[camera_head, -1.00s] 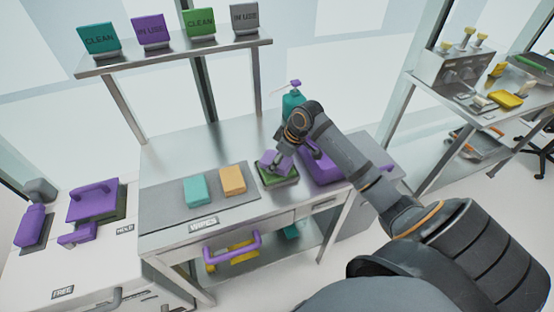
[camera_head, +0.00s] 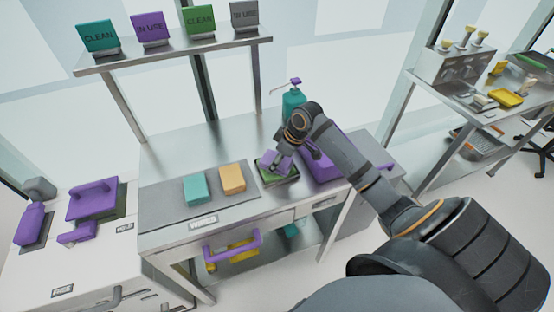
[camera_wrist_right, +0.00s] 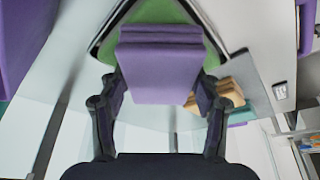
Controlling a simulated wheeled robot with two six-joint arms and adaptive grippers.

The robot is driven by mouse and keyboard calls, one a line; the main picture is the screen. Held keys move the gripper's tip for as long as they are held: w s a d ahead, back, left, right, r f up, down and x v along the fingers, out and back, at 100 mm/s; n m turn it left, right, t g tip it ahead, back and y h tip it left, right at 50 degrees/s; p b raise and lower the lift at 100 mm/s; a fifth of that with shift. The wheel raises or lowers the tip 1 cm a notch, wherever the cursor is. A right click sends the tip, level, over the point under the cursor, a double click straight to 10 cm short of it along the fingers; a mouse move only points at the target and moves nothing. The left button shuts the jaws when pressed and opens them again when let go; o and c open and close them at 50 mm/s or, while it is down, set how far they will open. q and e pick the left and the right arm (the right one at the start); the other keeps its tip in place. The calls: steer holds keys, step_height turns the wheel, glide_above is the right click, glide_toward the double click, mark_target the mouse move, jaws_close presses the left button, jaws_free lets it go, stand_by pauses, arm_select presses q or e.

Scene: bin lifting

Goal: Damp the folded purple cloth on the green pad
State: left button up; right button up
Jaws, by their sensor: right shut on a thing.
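The folded purple cloth (camera_head: 272,161) is in the grip of my right gripper (camera_head: 283,154), tilted at the green pad (camera_head: 281,178). In the right wrist view, the right gripper (camera_wrist_right: 160,82) has a finger on each side of the cloth (camera_wrist_right: 160,65). The green pad (camera_wrist_right: 160,11) shows behind the cloth, inside a dark border. The cloth hides part of the pad, and I cannot tell whether its lower edge still touches it. A teal bottle with a purple pump (camera_head: 292,103) stands behind my right wrist. My left gripper is not in view.
Teal (camera_head: 196,189) and orange (camera_head: 232,179) folded cloths lie on a grey mat (camera_head: 160,207) left of the pad. A purple container (camera_head: 320,170) stands close right of it. A shelf (camera_head: 180,55) with several signs is above. Bare steel (camera_head: 185,155) lies behind the mat.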

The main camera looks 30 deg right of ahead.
steer(key=shift+s+f+p, duration=0.1)
steer(key=shift+f+p, duration=0.05)
steer(key=shift+p, duration=0.25)
stand_by(1.4)
step_height(320, 180, up, 7)
steer(key=p, duration=0.8)
stand_by(0.4)
